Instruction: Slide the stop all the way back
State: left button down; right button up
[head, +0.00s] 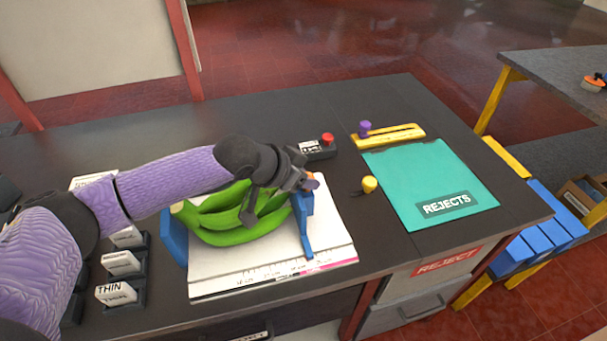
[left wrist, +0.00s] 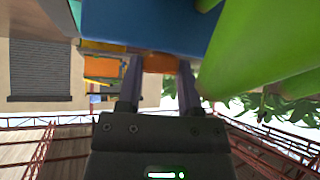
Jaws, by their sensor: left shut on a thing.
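A blue upright stop (head: 304,228) stands at the right side of a white printed board (head: 215,280), with a small orange knob (head: 309,175) at its top. My left gripper (head: 307,183) reaches in from the left over the board, with its fingers at the knob. In the left wrist view, the two fingers (left wrist: 158,75) close on the orange knob (left wrist: 158,62), just below the blue stop (left wrist: 150,25). A green banana bunch (head: 240,230) lies on the board between the stop and a blue end piece (head: 173,238). My forearm hides part of the bunch. My right gripper is out of view.
A teal REJECTS mat (head: 425,170) lies to the right. A yellow slotted bar (head: 395,137) with a purple knob (head: 365,127), a red-button box (head: 320,149) and a yellow knob (head: 370,184) stand nearby. Labelled card holders (head: 122,264) stand at left.

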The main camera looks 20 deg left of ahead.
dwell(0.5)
pick_arm(q)
jog(key=w+d, duration=0.1)
jog(key=d, duration=0.1)
jog(key=w+d, duration=0.1)
jog(key=d, duration=0.1)
jog(key=shift+w, duration=0.35)
jog(key=shift+c, duration=1.3)
grip_release()
jog(key=shift+a+r, duration=0.1)
jog(key=p+v, duration=0.3)
jog(key=v, duration=0.6)
jog(key=shift+s+a+r+p, duration=0.15)
jog(key=shift+s+r+p, duration=0.15)
jog(key=shift+p, duration=0.1)
